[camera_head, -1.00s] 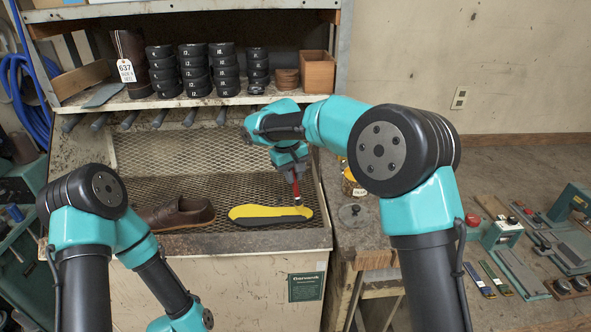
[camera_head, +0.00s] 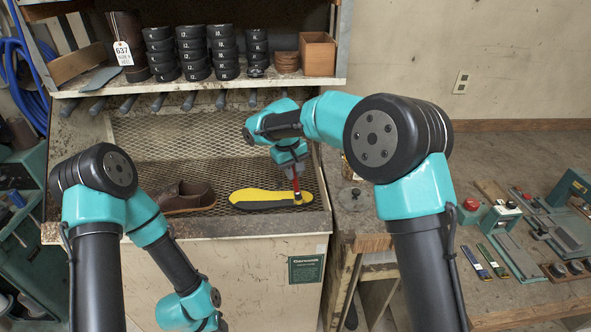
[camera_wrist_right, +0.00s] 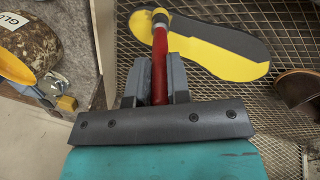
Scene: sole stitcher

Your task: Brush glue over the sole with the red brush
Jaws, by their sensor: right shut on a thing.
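The red brush (camera_head: 296,185) is held in my right gripper (camera_head: 292,172), which is shut on its handle. In the right wrist view, the red handle (camera_wrist_right: 160,62) runs out between the fingers (camera_wrist_right: 158,88), with the dark bristle end over the yellow part of the sole (camera_wrist_right: 215,55). In the head view, the sole (camera_head: 258,195) lies flat on the mesh, yellow with a dark band along its near side, and the brush tip is at its right end. Whether the tip touches is unclear. My left arm reaches down at the left; its gripper is out of frame.
A brown shoe (camera_head: 184,198) stands left of the sole. A labelled glue pot (camera_wrist_right: 28,52) is beside the mesh, mostly hidden by my right arm in the head view. A round lid (camera_head: 351,198) lies on the bench. A shelf (camera_head: 200,90) with stacked black rings overhangs behind.

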